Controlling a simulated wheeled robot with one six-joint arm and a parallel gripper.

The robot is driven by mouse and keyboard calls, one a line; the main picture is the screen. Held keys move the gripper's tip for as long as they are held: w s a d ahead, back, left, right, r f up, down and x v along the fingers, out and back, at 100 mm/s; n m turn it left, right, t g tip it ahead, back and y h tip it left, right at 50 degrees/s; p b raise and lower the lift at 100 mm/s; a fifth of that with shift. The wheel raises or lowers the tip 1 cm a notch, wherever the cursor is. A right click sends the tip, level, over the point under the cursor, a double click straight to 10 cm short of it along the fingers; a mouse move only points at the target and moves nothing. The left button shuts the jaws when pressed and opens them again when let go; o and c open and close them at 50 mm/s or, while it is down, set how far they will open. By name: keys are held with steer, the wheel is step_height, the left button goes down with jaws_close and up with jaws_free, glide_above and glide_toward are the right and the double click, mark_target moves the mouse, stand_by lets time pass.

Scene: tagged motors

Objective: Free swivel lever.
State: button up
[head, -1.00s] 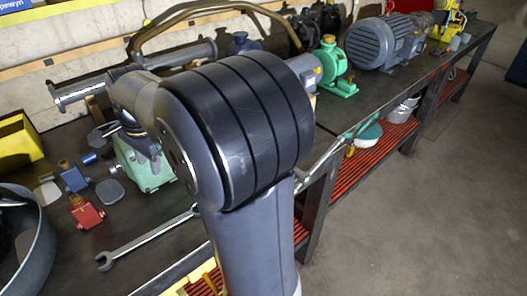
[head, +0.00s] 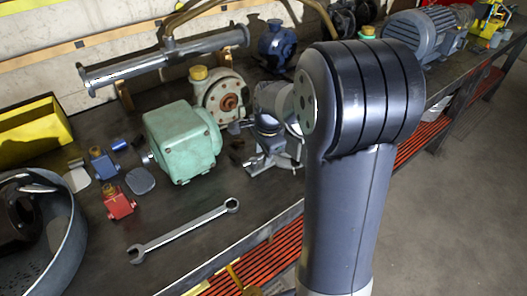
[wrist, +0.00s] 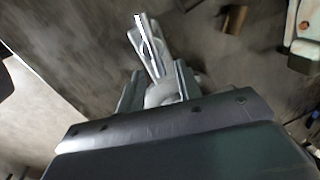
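My gripper (wrist: 160,86) points down over the bench in the wrist view, with its two fingers apart on either side of a rounded light-grey part. A slim silver lever-like piece (wrist: 149,46) extends from between the fingers; I take it to be the swivel lever. Whether the fingers press on it cannot be told. In the head view my gripper (head: 272,150) is low over the bench, right of the green gearbox-like housing (head: 183,143), beside small grey metal parts. My wrist partly hides that spot, and the lever cannot be made out clearly there.
A spanner (head: 185,232) lies near the bench's front edge. Red (head: 117,203) and blue (head: 102,164) blocks, a round grey tub (head: 62,262) and a yellow bin (head: 35,128) are at left. A cream pump (head: 222,97) and pipe (head: 165,62) stand behind; motors stand farther right.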

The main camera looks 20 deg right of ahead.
jaws_close()
stand_by(0.3)
steer(key=shift+w+n, duration=0.25)
steer(key=shift+n, duration=0.45)
jaws_free()
steer(key=shift+r, duration=0.1)
